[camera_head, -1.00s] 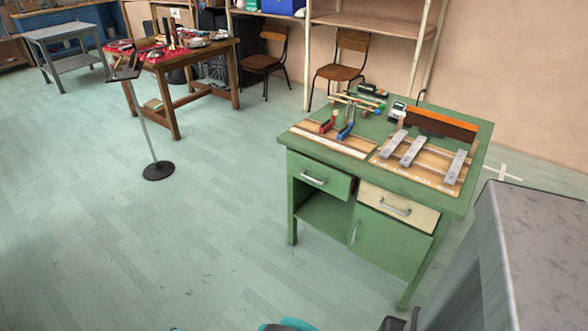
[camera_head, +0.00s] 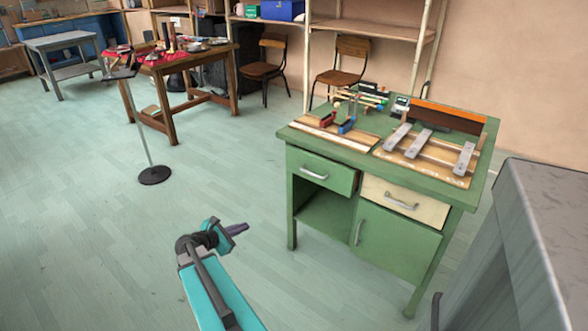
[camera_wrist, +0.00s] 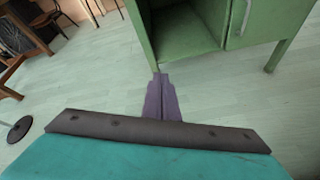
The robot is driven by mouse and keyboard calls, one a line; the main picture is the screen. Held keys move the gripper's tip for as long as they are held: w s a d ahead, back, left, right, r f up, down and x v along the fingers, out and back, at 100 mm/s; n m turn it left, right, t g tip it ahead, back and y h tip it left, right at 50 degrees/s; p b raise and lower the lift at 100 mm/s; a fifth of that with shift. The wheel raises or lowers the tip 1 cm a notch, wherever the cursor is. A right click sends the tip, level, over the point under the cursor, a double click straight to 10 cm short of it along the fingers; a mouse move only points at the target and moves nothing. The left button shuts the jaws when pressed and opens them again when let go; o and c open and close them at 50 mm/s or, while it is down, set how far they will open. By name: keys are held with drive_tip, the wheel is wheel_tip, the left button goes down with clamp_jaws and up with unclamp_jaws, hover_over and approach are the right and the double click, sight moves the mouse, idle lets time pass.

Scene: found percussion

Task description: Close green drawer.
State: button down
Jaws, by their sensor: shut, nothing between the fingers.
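The green drawer (camera_head: 321,172) is at the upper left of the green desk's front in the head view. It has a silver handle, and its front stands a little out from the desk, with part of its side showing. My gripper (camera_head: 238,229) is low in front of the desk, to the left of and below the drawer, apart from it. In the wrist view my purple fingers (camera_wrist: 162,98) are together with nothing between them. That view shows the desk's open compartment and lower door ahead; the drawer front is not clearly seen there.
The green desk (camera_head: 456,190) also has a cream drawer (camera_head: 404,202) and a lower green door (camera_head: 396,241). Metal bars and mallets lie on its top. A grey block (camera_head: 545,240) stands at the right. A black-based stand (camera_head: 155,175) is at the left. The floor before the desk is clear.

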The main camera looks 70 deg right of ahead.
sight(300, 156)
drive_tip(key=s+d+r+n+g+h+b, duration=0.1)
drive_tip(key=s+d+r+n+h+b, duration=0.2)
drive_tip(key=d+r, duration=1.1)
drive_tip(key=s+n+h, duration=0.1)
drive_tip(key=s+h, duration=0.1)
drive_tip(key=s, duration=0.1)
drive_tip(key=shift+d+r+g, duration=0.25)
drive_tip(key=shift+r+g, duration=0.15)
drive_tip(key=shift+s, duration=0.1)
drive_tip(key=b+x, duration=0.1)
drive_tip(key=x, duration=1.2)
drive_tip(key=shift+s+d+b, duration=0.1)
drive_tip(key=shift+d+b, duration=0.3)
